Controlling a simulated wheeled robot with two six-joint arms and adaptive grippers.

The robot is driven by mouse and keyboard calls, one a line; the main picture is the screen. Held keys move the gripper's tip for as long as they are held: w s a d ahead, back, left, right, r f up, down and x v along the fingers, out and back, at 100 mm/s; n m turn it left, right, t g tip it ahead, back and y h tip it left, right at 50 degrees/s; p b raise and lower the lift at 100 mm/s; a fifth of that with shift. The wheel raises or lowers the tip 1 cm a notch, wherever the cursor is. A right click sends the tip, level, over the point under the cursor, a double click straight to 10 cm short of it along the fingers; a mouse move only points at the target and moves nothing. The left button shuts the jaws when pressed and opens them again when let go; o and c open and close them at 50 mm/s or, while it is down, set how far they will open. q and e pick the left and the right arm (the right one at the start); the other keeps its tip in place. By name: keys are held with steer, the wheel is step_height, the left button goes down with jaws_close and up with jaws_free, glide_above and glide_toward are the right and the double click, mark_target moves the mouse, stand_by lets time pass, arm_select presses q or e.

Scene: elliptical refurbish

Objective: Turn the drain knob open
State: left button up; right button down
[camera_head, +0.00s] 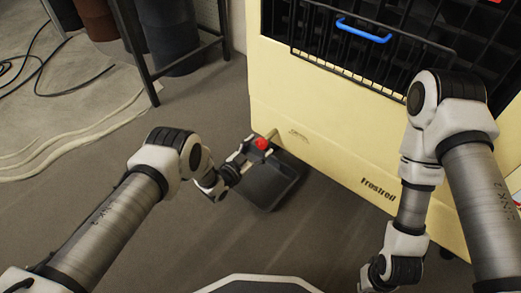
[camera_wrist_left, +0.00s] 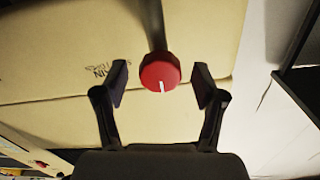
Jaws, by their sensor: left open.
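The red drain knob (camera_head: 262,143) sits low on the cream cabinet's front at its left corner, above a dark tray. In the left wrist view the round red knob (camera_wrist_left: 160,73) has a white mark pointing down in the picture. My left gripper (camera_head: 244,152) is at the knob. In the left wrist view its two fingers (camera_wrist_left: 160,84) are open, one on each side of the knob, with a gap on both sides. My right arm reaches in from the right, and its gripper fingers cannot be made out.
The cream cabinet (camera_head: 330,150) has a wire rack with a blue handle (camera_head: 363,30). A dark tray (camera_head: 270,182) lies on the floor under the knob. A metal stand (camera_head: 180,65) with dark containers is at the upper left.

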arm_select(q)
steer(key=shift+w+d, duration=0.3)
steer(key=shift+w, duration=0.15)
steer(key=c, duration=1.1)
steer(key=shift+c, duration=0.2)
steer(key=shift+r+n, duration=0.1)
steer(key=shift+n, duration=3.4)
steer(key=o, duration=1.1)
steer(key=shift+o, duration=0.2)
